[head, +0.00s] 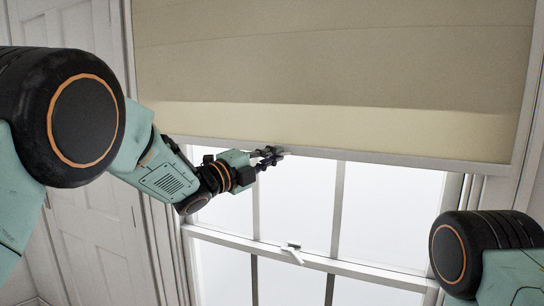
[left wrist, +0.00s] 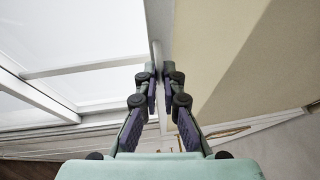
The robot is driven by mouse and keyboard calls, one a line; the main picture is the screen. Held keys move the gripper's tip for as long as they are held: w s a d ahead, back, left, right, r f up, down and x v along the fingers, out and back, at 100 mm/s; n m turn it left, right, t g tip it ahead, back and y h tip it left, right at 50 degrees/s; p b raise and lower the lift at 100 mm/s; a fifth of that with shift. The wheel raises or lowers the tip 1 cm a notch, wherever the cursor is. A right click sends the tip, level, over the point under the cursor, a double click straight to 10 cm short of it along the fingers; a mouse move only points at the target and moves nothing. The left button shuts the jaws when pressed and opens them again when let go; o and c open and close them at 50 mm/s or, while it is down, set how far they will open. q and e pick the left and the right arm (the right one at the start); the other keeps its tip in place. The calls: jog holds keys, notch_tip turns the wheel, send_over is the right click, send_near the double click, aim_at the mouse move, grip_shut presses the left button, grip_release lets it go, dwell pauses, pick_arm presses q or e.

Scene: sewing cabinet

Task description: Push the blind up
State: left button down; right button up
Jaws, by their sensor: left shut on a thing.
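The beige blind (head: 330,60) hangs over the upper part of the window in the head view, with a pale bottom rail (head: 390,158) along its lower edge. My left gripper (head: 272,155) is at that rail, left of its middle. In the left wrist view the fingers of my left gripper (left wrist: 159,78) are closed on the bottom rail (left wrist: 157,55), and the blind's cloth (left wrist: 215,45) is to the right of them. My right gripper is out of the head view; only part of my right arm shows at the lower right.
The window (head: 300,205) shows below the blind, with white bars and a latch (head: 292,252) on its middle rail. White panelled shutters or doors (head: 90,230) stand to the left. The space before the lower panes is clear.

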pick_arm(q)
jog(key=p, duration=0.6)
send_near(288, 78)
jog(key=x, duration=0.5)
jog(key=shift+a, duration=0.1)
notch_tip(288, 78, up, 13)
jog(key=shift+f, duration=0.15)
jog(key=c, duration=1.5)
grip_release()
jog(key=shift+s, duration=0.1)
jog(key=shift+a, duration=0.1)
jog(key=shift+v, duration=3.9)
